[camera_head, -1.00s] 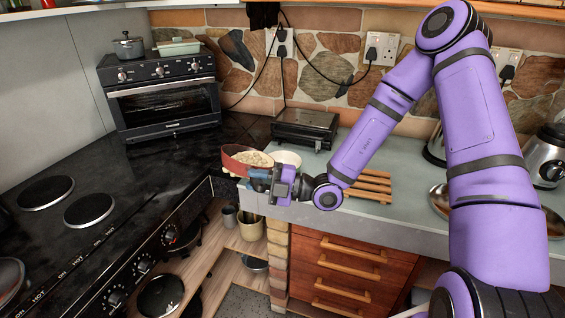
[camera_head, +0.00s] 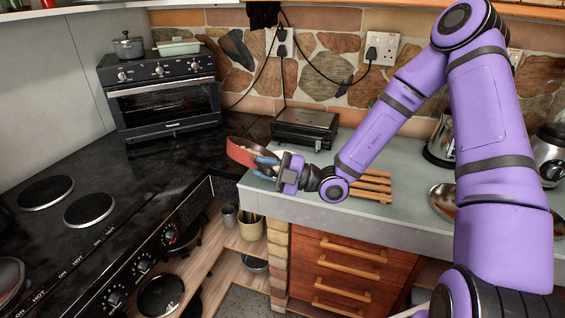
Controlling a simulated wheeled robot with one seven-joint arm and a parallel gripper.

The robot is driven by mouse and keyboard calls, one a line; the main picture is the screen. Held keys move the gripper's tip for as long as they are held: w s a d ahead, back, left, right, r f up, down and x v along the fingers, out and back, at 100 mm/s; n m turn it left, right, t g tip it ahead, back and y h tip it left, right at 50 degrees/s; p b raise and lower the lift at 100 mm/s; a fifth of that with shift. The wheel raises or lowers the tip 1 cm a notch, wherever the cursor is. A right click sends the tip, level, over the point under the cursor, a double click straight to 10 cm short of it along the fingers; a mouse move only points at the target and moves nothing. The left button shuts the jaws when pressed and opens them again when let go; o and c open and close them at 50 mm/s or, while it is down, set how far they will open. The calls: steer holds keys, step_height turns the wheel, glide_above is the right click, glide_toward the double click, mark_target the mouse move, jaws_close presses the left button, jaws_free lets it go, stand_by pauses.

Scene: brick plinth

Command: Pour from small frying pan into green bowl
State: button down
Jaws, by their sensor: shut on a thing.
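My gripper (camera_head: 268,167) is shut on the small frying pan (camera_head: 240,153), whose bowl is red. I hold the pan over the left end of the grey-green counter, close to the dark hob's corner. The pan is tilted, with its reddish outer side showing and its rim dipping to the right. A little pale content shows at its right edge; most of the inside is hidden. The green bowl cannot be made out now; the pan and gripper cover the spot where a pale round bowl showed earlier.
A black grill (camera_head: 305,129) stands behind the pan on the counter (camera_head: 420,215). A wooden rack (camera_head: 372,186) lies to the right, under my forearm. A toaster oven (camera_head: 165,95) stands at the back left. The dark hob (camera_head: 120,190) is mostly clear.

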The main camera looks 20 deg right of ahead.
steer(key=shift+w+d+r+m+t+y, duration=0.15)
steer(key=shift+w+d+r+m+t, duration=0.1)
steer(key=shift+d+r, duration=0.15)
steer(key=shift+w+d+r+m+t+y, duration=0.15)
steer(key=shift+d+r+m, duration=0.15)
steer(key=shift+d, duration=0.2)
steer(key=shift+w+d+r+m+t+y, duration=0.15)
steer(key=shift+w+d+m+t, duration=0.1)
steer(key=shift+d+m, duration=0.2)
steer(key=shift+w+d+r+m+t+y, duration=0.15)
steer(key=shift+w+d+m+t, duration=0.1)
steer(key=shift+d+m, duration=0.2)
steer(key=shift+w+d+r+m+t, duration=0.2)
steer(key=shift+d+r+m+t, duration=0.2)
steer(key=shift+d+m, duration=0.1)
steer(key=shift+w+d+r+m+t, duration=0.15)
steer(key=shift+d+r+m+t, duration=0.25)
steer(key=shift+d+m, duration=0.05)
steer(key=shift+w+d+m+t, duration=0.2)
steer(key=shift+d+m+t, duration=0.3)
steer(key=shift+m, duration=0.1)
steer(key=shift+w+d+m+t, duration=0.2)
steer(key=shift+d+m+t, duration=0.25)
steer(key=shift+m, duration=0.15)
stand_by(0.5)
